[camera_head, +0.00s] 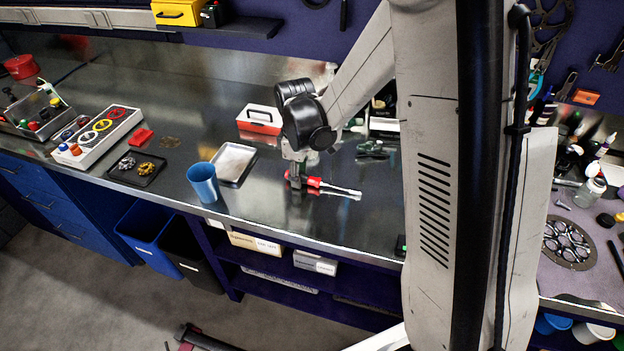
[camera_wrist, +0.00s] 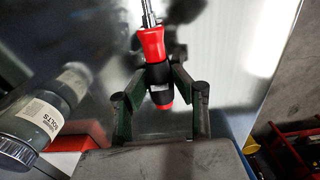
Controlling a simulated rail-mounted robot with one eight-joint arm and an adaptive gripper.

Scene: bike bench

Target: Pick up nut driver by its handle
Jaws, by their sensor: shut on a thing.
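The nut driver (camera_head: 340,190) has a red and black handle and a silver shaft. In the head view it is at the front part of the metal bench, its shaft pointing right. In the wrist view its handle (camera_wrist: 153,48) lies between the two fingers, with the shaft running up out of the picture. My gripper (camera_head: 297,184) comes down from above and is shut on the handle; in the wrist view the fingers of my gripper (camera_wrist: 160,88) press on the black band from both sides. I cannot tell whether the driver touches the bench.
A blue cup (camera_head: 203,184) and a shallow metal tray (camera_head: 234,163) stand left of my gripper. A red and white box (camera_head: 260,119) is behind. A labelled bottle (camera_wrist: 52,105) shows at left in the wrist view. The bench's front edge is close.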

